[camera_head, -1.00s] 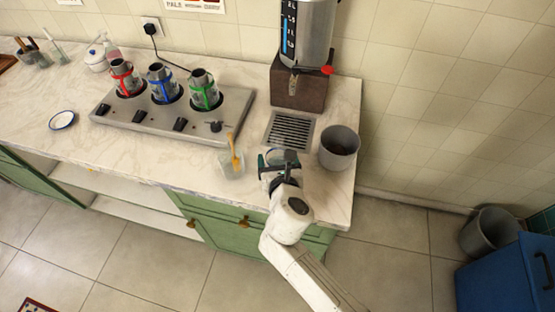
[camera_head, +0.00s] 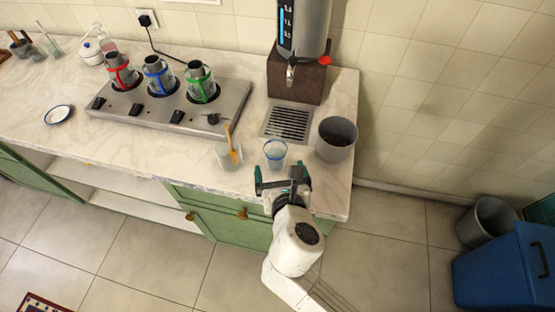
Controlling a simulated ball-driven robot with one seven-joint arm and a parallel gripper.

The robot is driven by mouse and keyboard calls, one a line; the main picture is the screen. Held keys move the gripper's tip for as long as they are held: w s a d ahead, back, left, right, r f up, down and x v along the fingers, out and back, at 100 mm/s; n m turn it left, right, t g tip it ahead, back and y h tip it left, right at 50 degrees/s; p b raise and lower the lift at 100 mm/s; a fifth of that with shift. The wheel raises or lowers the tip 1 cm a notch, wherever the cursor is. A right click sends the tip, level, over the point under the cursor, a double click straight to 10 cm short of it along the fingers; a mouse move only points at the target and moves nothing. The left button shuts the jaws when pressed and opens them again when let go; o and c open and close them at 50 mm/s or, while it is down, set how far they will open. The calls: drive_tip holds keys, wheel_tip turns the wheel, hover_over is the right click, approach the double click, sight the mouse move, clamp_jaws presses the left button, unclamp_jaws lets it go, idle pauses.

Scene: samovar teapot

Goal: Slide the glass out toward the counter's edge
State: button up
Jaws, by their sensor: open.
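A small clear glass (camera_head: 275,153) with a bluish rim stands upright on the pale marble counter (camera_head: 190,145), in front of the metal drip grate. My gripper (camera_head: 282,178) is at the counter's front edge, just in front of the glass. Its two dark fingers with teal tips are spread apart. Nothing is between them, and the glass appears clear of them.
A clear cup with an orange-handled utensil (camera_head: 233,150) stands left of the glass. A grey pot (camera_head: 336,139) stands to its right. Behind are the drip grate (camera_head: 287,122) and the samovar (camera_head: 305,40). A burner plate (camera_head: 165,105) holds several pots at left.

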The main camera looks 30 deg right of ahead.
drive_tip(key=shift+v, duration=0.95)
